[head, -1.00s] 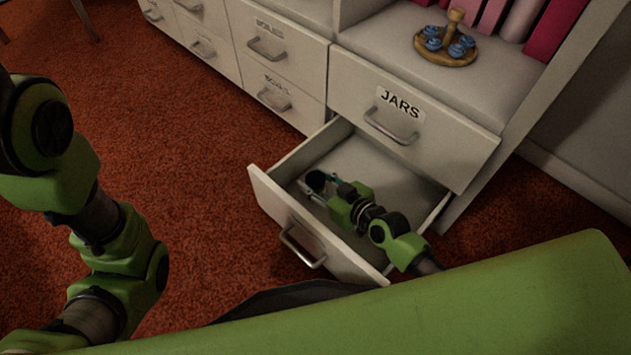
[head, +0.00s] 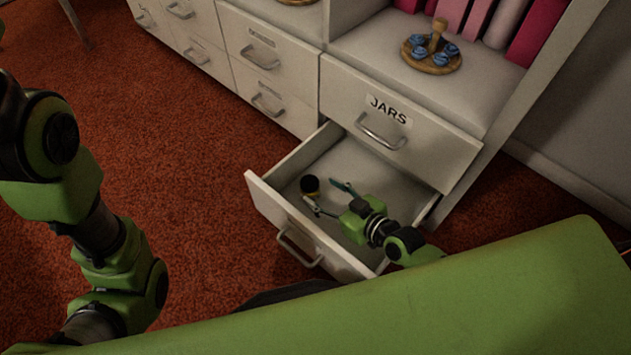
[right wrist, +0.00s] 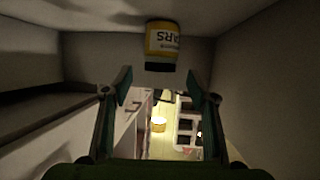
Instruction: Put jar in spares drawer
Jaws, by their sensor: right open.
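The jar (head: 310,184), with a dark top and some yellow showing, is inside the open drawer (head: 262,196) below the one marked JARS. My right gripper (head: 328,196) reaches into the drawer from the right. Its fingers are spread and empty, with the jar just past their tips and apart from them. My left arm shows at the left; its gripper is out of view.
The shut JARS drawer (head: 400,115) is directly above the open one. A round wooden stand (head: 432,62) with blue items sits on the shelf. More shut drawers (head: 265,65) line the left. The red carpet (head: 170,170) in front is clear.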

